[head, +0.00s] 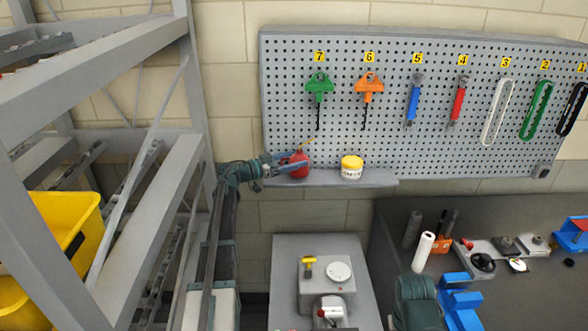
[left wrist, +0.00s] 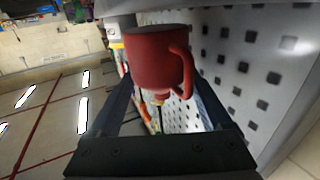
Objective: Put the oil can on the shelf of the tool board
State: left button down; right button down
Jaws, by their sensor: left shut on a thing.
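The red oil can (head: 299,166) with its thin yellowish spout is at the left end of the grey shelf (head: 375,180) of the tool board (head: 400,150). My left gripper (head: 286,165) reaches in from the left and is shut on the can. In the left wrist view the can (left wrist: 153,60) sits between the two fingers (left wrist: 163,105), its handle to the right and the picture turned over. The can looks upright at shelf height; I cannot tell whether its base touches the shelf. My right gripper is not in view.
A white tub with a yellow lid (head: 352,167) stands on the shelf, right of the can. Tools hang on the board above, including a green one (head: 319,86). A grey rack (head: 150,200) with yellow bins (head: 70,225) stands close on the left. The shelf between can and tub is clear.

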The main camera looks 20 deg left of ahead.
pick_arm(q)
jog(key=shift+f, duration=0.6)
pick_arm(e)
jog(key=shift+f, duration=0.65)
pick_arm(q)
jog(key=shift+f+b, duration=0.2)
jog(key=shift+b, duration=0.15)
grip_release()
jog(key=shift+r, duration=0.25)
jog(key=v, duration=1.2)
